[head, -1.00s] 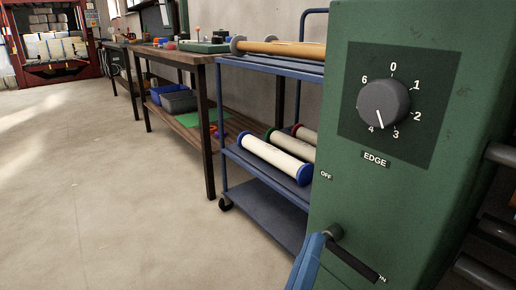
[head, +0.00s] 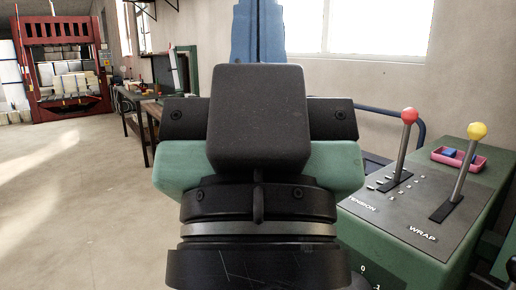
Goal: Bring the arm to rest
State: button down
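My gripper (head: 258,32) fills the middle of the head view, very close to the camera and seen from behind. Its black wrist rings are at the bottom, then a green body and a black box.
A green machine (head: 487,207) stands at the right, with a red-knobbed lever (head: 404,145), a yellow-knobbed lever (head: 463,170) and a pink tray (head: 460,158) on top. A workbench (head: 140,125) and a red press (head: 62,70) are farther back left. The left floor is clear.

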notch_tip(320, 180, up, 28)
jog(key=p, duration=2.5)
jog(key=shift+f, duration=0.1)
